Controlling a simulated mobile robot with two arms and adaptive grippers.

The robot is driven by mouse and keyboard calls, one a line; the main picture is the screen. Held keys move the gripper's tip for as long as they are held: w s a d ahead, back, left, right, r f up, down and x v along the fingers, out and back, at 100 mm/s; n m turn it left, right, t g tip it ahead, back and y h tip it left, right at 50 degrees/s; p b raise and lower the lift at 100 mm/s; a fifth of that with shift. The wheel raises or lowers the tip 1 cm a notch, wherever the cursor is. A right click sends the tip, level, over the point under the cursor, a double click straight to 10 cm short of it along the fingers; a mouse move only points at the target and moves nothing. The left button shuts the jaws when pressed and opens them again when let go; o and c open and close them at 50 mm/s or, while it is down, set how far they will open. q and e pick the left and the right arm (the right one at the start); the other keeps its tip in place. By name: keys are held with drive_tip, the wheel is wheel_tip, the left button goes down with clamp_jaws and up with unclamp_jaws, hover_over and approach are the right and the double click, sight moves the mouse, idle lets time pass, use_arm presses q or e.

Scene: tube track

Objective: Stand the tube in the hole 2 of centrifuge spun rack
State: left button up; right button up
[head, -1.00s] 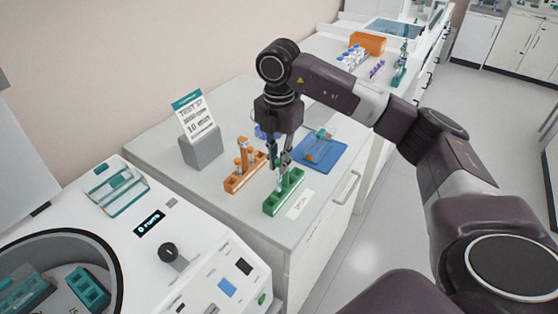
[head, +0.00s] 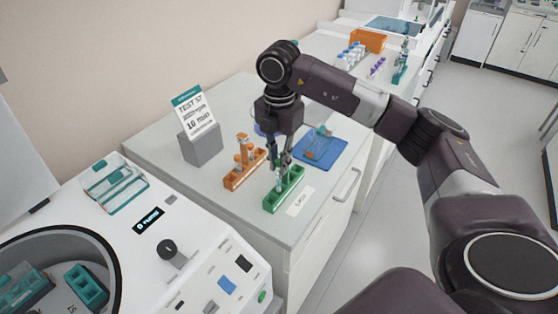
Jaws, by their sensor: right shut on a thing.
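The green rack (head: 270,205) stands near the front edge of the counter, with a small white label (head: 300,201) beside it whose print is too small to read surely. My right gripper (head: 280,167) points down over this rack and is shut on a tube (head: 279,182). The tube is roughly upright, with its lower end at the rack; I cannot tell which hole it is over or how deep it sits. The fingers hide its upper part. My left gripper is not in view.
An orange rack (head: 232,183) with tubes stands just left of the green rack. A blue tray (head: 328,154) lies behind to the right. A grey sign block (head: 203,147) stands at the back left. The open centrifuge (head: 140,262) fills the lower left.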

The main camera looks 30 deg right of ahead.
drive_tip(key=shift+f, duration=0.3)
drive_tip(key=shift+f+b, duration=0.45)
drive_tip(key=shift+f, duration=0.05)
idle(0.4)
drive_tip(key=o, duration=0.9)
drive_tip(key=shift+r, duration=0.2)
wheel_tip(320, 180, up, 12)
drive_tip(key=shift+f, duration=0.15)
